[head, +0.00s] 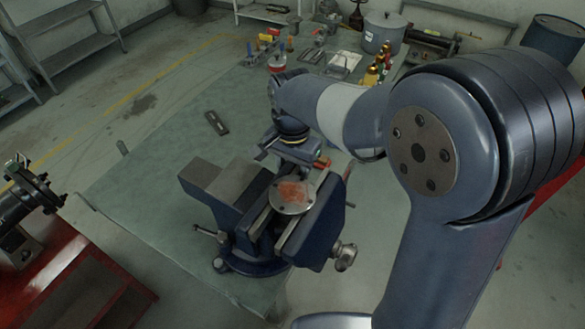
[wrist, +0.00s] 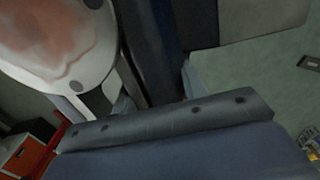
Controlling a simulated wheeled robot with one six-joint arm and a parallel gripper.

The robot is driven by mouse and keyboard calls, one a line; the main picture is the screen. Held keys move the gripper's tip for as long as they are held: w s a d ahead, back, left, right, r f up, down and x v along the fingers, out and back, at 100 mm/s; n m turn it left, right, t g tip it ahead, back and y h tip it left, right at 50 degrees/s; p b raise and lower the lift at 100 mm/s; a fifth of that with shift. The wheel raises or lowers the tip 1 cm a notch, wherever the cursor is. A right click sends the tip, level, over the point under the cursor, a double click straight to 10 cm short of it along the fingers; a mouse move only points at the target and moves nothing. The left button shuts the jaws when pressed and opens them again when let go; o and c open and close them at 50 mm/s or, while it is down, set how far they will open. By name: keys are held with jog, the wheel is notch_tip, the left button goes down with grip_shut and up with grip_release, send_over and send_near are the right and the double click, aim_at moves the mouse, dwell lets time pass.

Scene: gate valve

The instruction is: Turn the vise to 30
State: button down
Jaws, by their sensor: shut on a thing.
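The blue-grey vise (head: 326,214) stands on the front end of the workbench, with its jaws open around a part with a round, rust-stained flange (head: 292,194). My gripper (head: 302,158) is at the far side of the vise, just behind the flange, and is shut; its grip point is largely hidden. The flange also shows at the upper left of the wrist view (wrist: 60,45), close to the camera. A dark bar with several holes (wrist: 170,122) crosses that view. My fingertips cannot be made out clearly there.
The green-topped workbench (head: 150,185) is clear left of the vise apart from a small dark object (head: 216,123). Bottles (head: 374,74), a pot (head: 383,32) and tools crowd its far end. A red cabinet (head: 75,275) with a black valve stands at the left.

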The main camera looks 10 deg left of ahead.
jog(key=shift+w+a, duration=0.1)
jog(key=shift+w+a+r+n+p, duration=0.1)
jog(key=shift+w+a+n+p, duration=0.25)
jog(key=shift+n, duration=0.4)
jog(key=shift+w+a+n+p, duration=0.2)
jog(key=shift+w+a+n, duration=0.2)
jog(key=shift+n, duration=0.35)
jog(key=shift+w+a+n+p, duration=0.25)
jog(key=shift+w+a+n, duration=0.2)
jog(key=shift+n, duration=0.3)
jog(key=shift+w+a+n+p, duration=0.2)
jog(key=shift+w+a+n, duration=0.15)
jog(key=shift+a+n, duration=0.3)
jog(key=shift+n, duration=0.3)
jog(key=c, duration=0.8)
grip_release()
notch_tip(320, 180, up, 11)
jog(key=shift+f+b, duration=0.15)
jog(key=shift+b, duration=0.2)
